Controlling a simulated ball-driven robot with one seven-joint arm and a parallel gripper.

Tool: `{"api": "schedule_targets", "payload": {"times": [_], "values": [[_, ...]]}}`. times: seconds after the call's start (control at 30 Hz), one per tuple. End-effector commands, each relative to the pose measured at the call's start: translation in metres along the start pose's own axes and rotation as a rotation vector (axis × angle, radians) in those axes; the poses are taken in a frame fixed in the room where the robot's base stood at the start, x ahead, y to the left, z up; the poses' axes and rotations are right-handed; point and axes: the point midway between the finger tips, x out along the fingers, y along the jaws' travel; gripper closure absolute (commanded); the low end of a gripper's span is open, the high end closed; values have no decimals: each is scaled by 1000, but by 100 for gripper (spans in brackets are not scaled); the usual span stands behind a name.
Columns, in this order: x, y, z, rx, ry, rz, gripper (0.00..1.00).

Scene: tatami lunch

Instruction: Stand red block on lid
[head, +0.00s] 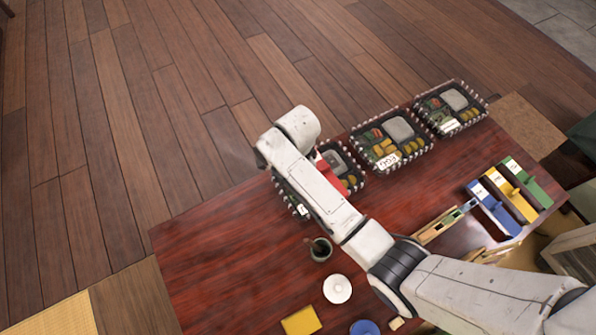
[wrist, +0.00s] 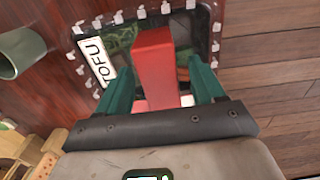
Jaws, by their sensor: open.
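The red block (wrist: 155,65) stands upright between the two teal fingers of my gripper (wrist: 160,75) in the wrist view. The fingers are open, with a gap on each side of the block. Its foot is mostly hidden, so I cannot tell what it rests on. It is over or in the box labelled TOFU (wrist: 97,62). In the head view the red block (head: 331,163) shows partly beside my arm, which hides my gripper. A grey lid-like piece lies in the middle box (head: 397,130). A white round lid-like disc (head: 337,289) lies on the table.
Boxes of food, including the far right box (head: 453,99), line the table's back edge. A dark cup (head: 318,250) stands near my arm. Blue (head: 494,212), yellow and green holders stand at the right. A yellow square (head: 301,321) lies in front. The table's left is clear.

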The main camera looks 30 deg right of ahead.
Motion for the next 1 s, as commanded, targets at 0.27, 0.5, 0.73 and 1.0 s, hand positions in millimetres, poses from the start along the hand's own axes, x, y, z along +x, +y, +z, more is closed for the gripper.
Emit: {"api": "schedule_targets", "payload": {"times": [0.27,0.5,0.73,1.0], "values": [[-46,-1,0,-1,0,-3,32],[-93,-1,0,0,0,-3,32],[-117,0,0,-1,0,0,32],[-121,0,0,0,0,0,32]]}}
